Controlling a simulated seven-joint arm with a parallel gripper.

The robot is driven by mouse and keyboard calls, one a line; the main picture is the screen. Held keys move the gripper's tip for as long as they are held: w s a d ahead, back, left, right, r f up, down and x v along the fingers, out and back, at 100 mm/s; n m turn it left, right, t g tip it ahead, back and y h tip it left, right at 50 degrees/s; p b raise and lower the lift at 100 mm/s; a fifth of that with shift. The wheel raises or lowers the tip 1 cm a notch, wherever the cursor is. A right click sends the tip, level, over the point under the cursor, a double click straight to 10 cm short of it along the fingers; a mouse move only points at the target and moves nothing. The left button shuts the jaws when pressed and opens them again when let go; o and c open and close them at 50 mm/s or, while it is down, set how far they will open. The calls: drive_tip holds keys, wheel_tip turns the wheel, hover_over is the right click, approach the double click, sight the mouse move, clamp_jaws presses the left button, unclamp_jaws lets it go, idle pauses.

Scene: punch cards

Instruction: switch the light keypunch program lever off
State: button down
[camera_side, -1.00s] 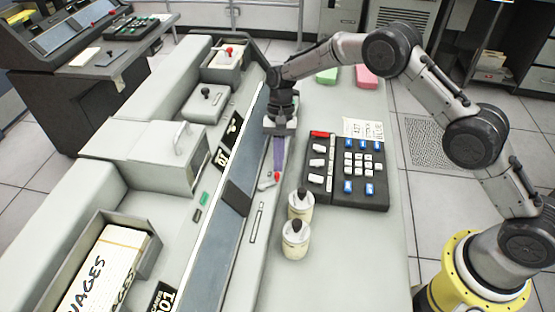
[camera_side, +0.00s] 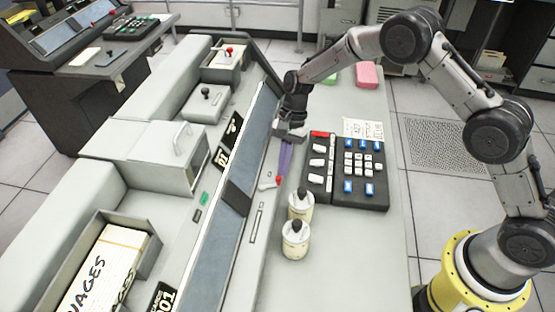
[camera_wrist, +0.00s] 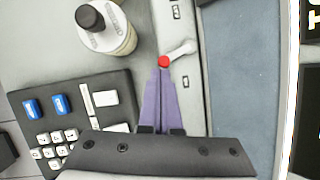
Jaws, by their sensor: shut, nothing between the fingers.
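The program lever, a pale handle (camera_side: 268,183) with a red tip (camera_side: 279,181), sits on the light grey machine top beside the blue-grey card bed. In the wrist view the red tip (camera_wrist: 163,62) lies at the left end of the pale handle (camera_wrist: 183,49). My gripper (camera_side: 281,173) has purple fingers pointing down, shut and empty. In the wrist view its fingertips (camera_wrist: 162,72) are right at the red tip; I cannot tell if they touch it.
A keypad (camera_side: 350,170) with blue and white keys stands to the right. Two white bottles with black caps (camera_side: 300,203) (camera_side: 295,238) stand close in front of the lever. The card bed (camera_side: 258,133) runs along the left. Pink (camera_side: 366,75) and green blocks lie farther back.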

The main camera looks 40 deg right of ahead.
drive_tip(key=s+m+t, duration=0.1)
drive_tip(key=m, duration=0.2)
drive_tip(key=s+a+m+t, duration=0.1)
drive_tip(key=s+m, duration=0.1)
drive_tip(key=m, duration=0.1)
drive_tip(key=shift+s+a+y, duration=0.1)
drive_tip(key=shift+a+y, duration=0.1)
drive_tip(key=shift+y, duration=0.1)
drive_tip(key=shift+w+a, duration=0.25)
drive_tip(key=shift+w, duration=0.5)
drive_tip(key=shift+d, duration=0.1)
drive_tip(key=s+d+r, duration=0.2)
drive_tip(key=d+r, duration=0.5)
drive_tip(key=r, duration=0.2)
drive_tip(key=shift+r, duration=0.3)
